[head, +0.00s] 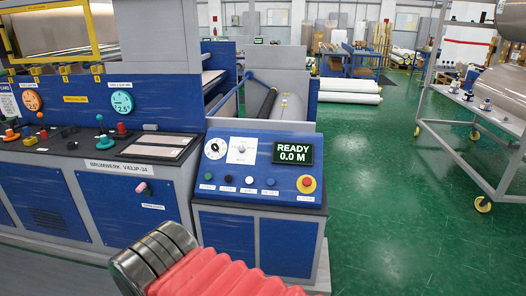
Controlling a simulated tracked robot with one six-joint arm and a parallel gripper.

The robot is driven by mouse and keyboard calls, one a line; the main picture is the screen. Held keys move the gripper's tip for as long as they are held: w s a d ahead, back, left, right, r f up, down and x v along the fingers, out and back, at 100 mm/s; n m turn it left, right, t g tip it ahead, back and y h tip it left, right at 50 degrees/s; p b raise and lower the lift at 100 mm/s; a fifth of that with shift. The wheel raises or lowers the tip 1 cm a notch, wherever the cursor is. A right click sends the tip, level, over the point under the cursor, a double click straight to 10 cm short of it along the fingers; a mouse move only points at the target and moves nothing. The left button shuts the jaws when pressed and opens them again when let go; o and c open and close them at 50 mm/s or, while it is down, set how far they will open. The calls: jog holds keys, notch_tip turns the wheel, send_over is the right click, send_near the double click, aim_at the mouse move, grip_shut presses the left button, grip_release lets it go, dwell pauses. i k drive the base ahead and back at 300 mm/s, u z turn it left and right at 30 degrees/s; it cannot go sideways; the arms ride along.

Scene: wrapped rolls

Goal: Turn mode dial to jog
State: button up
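A slanted blue control panel (262,168) stands in the middle of the head view. At its upper left is a round white dial (215,148) with dark markings. Beside it is a square white plate (241,150) with a small knob at its centre. The lettering on both is too small to read, so I cannot tell which is the mode dial or where it points. A display (292,151) reads "READY 0.0 M". My gripper is not in view.
Several small push buttons (248,180) line the panel's lower part, with a red emergency stop (306,184) at right. A longer machine console (95,145) adjoins on the left. A wheeled metal rack (480,110) stands at right. Green floor (385,200) between is clear.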

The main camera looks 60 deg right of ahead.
aim_at(242, 149)
jog(key=z, duration=0.95)
jog(key=i, duration=1.65)
jog(key=z, duration=0.05)
